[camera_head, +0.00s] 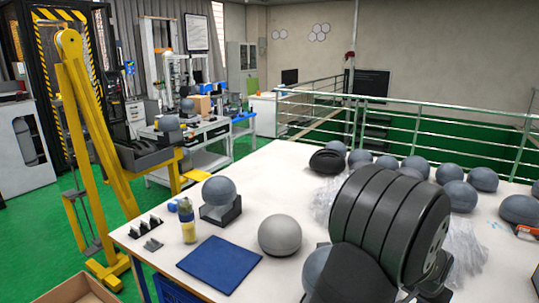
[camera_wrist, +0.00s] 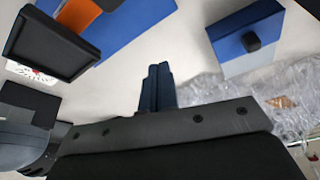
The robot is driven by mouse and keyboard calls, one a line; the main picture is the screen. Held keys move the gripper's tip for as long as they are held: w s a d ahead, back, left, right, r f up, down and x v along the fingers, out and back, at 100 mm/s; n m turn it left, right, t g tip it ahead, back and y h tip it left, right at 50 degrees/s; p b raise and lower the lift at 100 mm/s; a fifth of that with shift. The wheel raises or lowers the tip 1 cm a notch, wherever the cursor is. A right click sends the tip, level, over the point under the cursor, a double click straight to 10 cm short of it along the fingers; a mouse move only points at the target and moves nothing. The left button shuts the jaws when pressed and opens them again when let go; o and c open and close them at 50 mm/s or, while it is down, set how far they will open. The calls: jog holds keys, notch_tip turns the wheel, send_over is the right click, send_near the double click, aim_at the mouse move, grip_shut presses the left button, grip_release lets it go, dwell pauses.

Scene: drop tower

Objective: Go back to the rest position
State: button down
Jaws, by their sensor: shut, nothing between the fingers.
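My gripper (camera_wrist: 157,88) shows in the wrist view with its two dark fingers together and nothing between them. It is above the white table, and its fingertips look apart from everything around them. In the head view a large dark grey part of my arm fills the right foreground, and the gripper itself cannot be made out there. The white table (camera_head: 262,180) lies under and behind the arm. What is directly behind the arm is hidden.
On the table are a grey ball (camera_head: 280,235), another in a black stand (camera_head: 220,213), a blue mat (camera_head: 220,264), a yellow bottle (camera_head: 187,222) and several grey balls at the right. Clear plastic wrap (camera_head: 463,250) lies beside the arm. A yellow drop tower (camera_head: 98,150) stands left.

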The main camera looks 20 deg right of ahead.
jog(key=w+d+r+m, duration=0.1)
jog(key=d+r+m, duration=0.1)
jog(key=d, duration=0.3)
jog(key=shift+w+d+r+g, duration=0.3)
jog(key=shift+d+r, duration=0.1)
jog(key=shift+r, duration=0.3)
dwell(2.3)
